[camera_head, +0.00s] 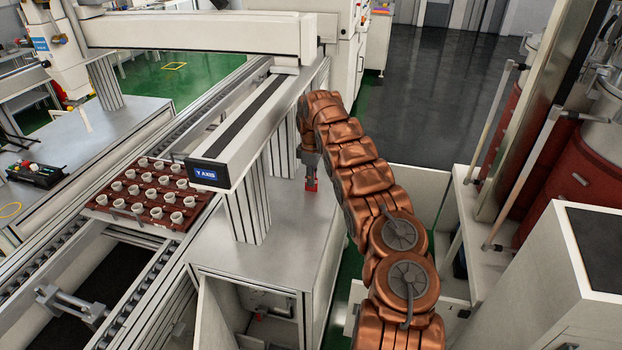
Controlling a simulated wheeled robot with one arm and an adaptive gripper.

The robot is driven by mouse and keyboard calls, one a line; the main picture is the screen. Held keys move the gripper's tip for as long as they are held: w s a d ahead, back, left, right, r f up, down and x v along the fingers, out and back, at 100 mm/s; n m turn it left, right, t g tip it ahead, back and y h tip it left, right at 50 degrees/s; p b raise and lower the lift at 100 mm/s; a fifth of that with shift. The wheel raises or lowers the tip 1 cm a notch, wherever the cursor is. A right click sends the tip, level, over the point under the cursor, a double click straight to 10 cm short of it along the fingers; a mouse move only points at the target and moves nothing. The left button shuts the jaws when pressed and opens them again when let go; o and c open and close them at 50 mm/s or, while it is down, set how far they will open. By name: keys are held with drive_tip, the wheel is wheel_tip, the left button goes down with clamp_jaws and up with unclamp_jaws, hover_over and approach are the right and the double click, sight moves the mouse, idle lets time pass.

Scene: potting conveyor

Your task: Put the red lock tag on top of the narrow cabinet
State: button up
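A small red piece, which looks like the lock tag (313,187), shows at the tip of my gripper (309,172), above or at the right edge of the grey metal bench top. My gripper points down at the end of my copper arm. The fingers are small and partly hidden, so I cannot tell whether they are closed on the tag or only beside it. A white cabinet with a dark top panel (560,270) stands at the lower right, cut off by the picture edge; I cannot tell if it is the narrow cabinet.
The gantry beam labelled Y AXIS (225,150) stands on posts just left of my gripper. A brown tray (100,206) of several white cups sits on the conveyor at left. Red drums (590,180) and a rail frame (545,130) stand at right. Dark floor behind is clear.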

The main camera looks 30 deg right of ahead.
drive_tip(key=o, duration=0.4)
drive_tip(key=shift+c, duration=0.2)
drive_tip(key=shift+r, duration=0.1)
wheel_tip(320, 180, up, 8)
drive_tip(key=shift+w+r+b, duration=0.1)
drive_tip(key=shift+r+b, duration=0.15)
drive_tip(key=shift+b, duration=0.55)
drive_tip(key=shift+r+p, duration=0.95)
drive_tip(key=shift+r, duration=0.9)
